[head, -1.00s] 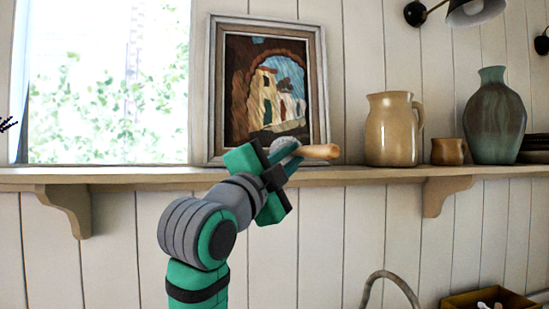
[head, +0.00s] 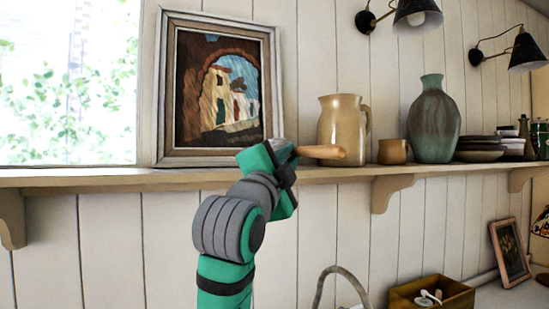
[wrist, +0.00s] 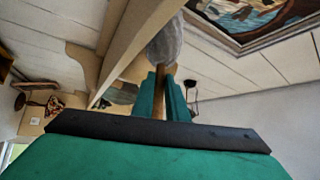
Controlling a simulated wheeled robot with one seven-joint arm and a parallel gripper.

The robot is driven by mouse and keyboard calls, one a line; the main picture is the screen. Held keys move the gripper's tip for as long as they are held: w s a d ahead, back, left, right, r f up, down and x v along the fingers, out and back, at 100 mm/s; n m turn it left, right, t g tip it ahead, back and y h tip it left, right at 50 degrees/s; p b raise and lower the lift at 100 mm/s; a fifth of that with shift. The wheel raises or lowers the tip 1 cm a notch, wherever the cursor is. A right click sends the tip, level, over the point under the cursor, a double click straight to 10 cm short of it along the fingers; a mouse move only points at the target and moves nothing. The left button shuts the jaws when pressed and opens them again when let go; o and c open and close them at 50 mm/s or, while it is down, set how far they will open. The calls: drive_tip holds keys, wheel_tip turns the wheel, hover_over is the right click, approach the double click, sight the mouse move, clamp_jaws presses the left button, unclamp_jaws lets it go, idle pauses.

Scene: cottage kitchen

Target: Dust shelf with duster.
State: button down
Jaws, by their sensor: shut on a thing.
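The wooden shelf (head: 100,176) runs along the wall under the window. My gripper (head: 283,160) is at the shelf's front edge, just right of the framed picture, and is shut on the duster. The duster's wooden handle (head: 322,153) points right, towards the jug. In the wrist view, the duster's grey fluffy head (wrist: 165,44) shows beyond my gripper (wrist: 163,97), beside the shelf (wrist: 128,38). In the head view my gripper mostly hides the duster's head. I cannot tell whether it touches the shelf.
On the shelf stand a framed picture (head: 167,95), a tan jug (head: 340,120), a small brown cup (head: 393,151), a green vase (head: 433,122) and stacked dishes (head: 478,150). Lamps (head: 415,15) hang above.

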drive_tip(key=w+d, duration=0.3)
drive_tip(key=d, duration=0.7)
drive_tip(key=s+a, duration=0.4)
drive_tip(key=a, duration=0.8)
drive_tip(key=s+a, duration=0.4)
drive_tip(key=a, duration=0.8)
drive_tip(key=s+a, duration=0.4)
drive_tip(key=a, duration=0.8)
drive_tip(key=s+d+r, duration=0.1)
drive_tip(key=s+d, duration=0.2)
drive_tip(key=s, duration=0.6)
drive_tip(key=s+d+r, duration=0.1)
drive_tip(key=s+d, duration=0.2)
drive_tip(key=s, duration=0.6)
drive_tip(key=shift+s+r, duration=0.3)
idle(0.5)
drive_tip(key=shift+a, duration=0.15)
